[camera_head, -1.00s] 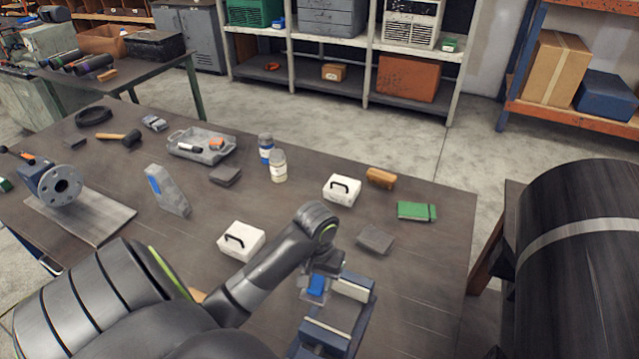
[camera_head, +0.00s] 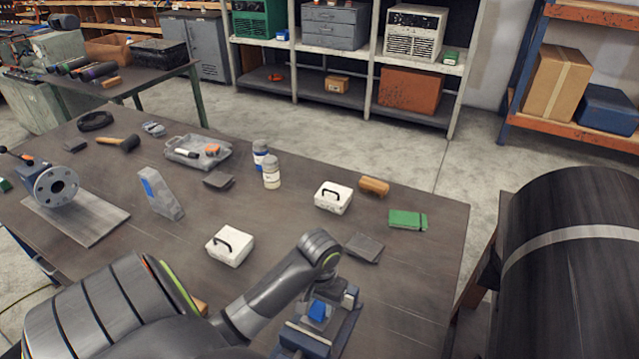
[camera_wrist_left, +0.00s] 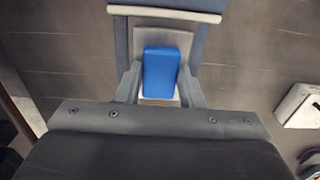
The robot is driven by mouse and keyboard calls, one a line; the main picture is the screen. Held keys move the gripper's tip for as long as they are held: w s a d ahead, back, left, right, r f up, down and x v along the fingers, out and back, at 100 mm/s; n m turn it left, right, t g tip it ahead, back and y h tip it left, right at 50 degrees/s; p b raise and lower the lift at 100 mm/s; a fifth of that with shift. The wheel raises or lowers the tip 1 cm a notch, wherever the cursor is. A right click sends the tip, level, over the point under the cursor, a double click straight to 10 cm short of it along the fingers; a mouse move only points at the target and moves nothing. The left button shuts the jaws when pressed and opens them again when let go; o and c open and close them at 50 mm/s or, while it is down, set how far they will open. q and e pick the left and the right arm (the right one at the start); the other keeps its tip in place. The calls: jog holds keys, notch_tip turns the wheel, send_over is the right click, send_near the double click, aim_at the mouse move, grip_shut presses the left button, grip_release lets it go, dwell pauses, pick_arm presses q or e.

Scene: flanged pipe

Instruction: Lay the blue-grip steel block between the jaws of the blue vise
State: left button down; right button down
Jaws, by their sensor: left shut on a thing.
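The steel block with its blue grip (camera_head: 318,311) is held in my left gripper (camera_head: 322,297) over the blue vise (camera_head: 297,341). In the left wrist view the blue grip (camera_wrist_left: 160,72) sits between the two fingers of my left gripper (camera_wrist_left: 160,85), with grey steel (camera_wrist_left: 178,40) showing around it. One pale-edged jaw of the vise (camera_wrist_left: 165,14) lies just beyond the block. In the head view the block appears low between the two jaws; whether it touches the vise bed cannot be told. My right gripper is not in view.
Two white cases (camera_head: 230,246) (camera_head: 333,197), a dark flat block (camera_head: 363,247) and a green box (camera_head: 407,219) stand around the vise. A grey angled block (camera_head: 160,193) and a flanged pipe (camera_head: 57,186) are further left. The tabletop right of the vise is clear.

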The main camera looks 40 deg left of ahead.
aim_at(319, 316)
pick_arm(q)
jog(key=shift+f+b, duration=0.35)
jog(key=shift+f, duration=0.5)
jog(key=shift+f+b, duration=0.45)
jog(key=shift+f, duration=1.35)
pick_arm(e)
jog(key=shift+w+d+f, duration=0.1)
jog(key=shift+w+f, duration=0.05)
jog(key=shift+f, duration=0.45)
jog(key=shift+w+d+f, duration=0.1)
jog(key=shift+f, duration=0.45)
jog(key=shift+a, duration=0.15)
pick_arm(q)
jog(key=c, duration=0.9)
grip_release()
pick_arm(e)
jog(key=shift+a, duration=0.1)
